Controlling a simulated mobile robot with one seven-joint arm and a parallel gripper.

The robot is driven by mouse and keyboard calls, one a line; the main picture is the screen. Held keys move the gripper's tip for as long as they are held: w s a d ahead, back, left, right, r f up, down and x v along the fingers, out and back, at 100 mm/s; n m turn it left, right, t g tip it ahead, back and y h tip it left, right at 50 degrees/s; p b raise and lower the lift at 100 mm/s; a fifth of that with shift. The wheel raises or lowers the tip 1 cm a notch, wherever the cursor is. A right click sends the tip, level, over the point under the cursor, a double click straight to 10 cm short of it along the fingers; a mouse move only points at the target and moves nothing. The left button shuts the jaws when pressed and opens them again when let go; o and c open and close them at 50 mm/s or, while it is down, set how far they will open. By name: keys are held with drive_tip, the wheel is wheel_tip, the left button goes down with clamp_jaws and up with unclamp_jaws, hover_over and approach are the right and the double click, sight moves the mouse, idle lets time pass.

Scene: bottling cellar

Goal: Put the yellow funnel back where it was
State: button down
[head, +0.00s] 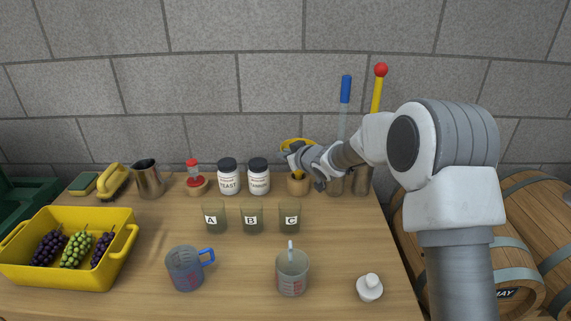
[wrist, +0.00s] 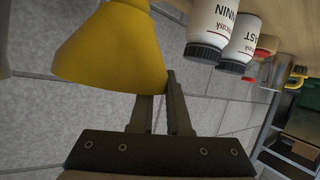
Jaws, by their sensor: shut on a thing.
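The yellow funnel (head: 296,142) is at the back of the table, at the end of my arm, above a small wooden holder (head: 297,185). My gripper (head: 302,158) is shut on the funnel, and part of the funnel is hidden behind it. In the wrist view the funnel (wrist: 105,48) is large beside the fingers of my gripper (wrist: 160,78). I cannot tell whether the funnel's lower end touches the holder.
Two white jars with black lids, yeast (head: 230,178) and tannin (head: 258,178), stand left of the holder. Metal cylinders (head: 361,182) with tall tools stand right. Beakers A (head: 214,218), B (head: 252,219) and C (head: 290,219) stand in front, then two measuring jugs (head: 186,270).

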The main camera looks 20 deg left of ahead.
wheel_tip(320, 180, down, 2)
drive_tip(key=shift+f, duration=0.15)
drive_tip(key=c, duration=0.9)
unclamp_jaws()
drive_tip(key=shift+o, duration=0.2)
drive_tip(key=v, duration=1.2)
drive_tip(key=shift+p, duration=0.4)
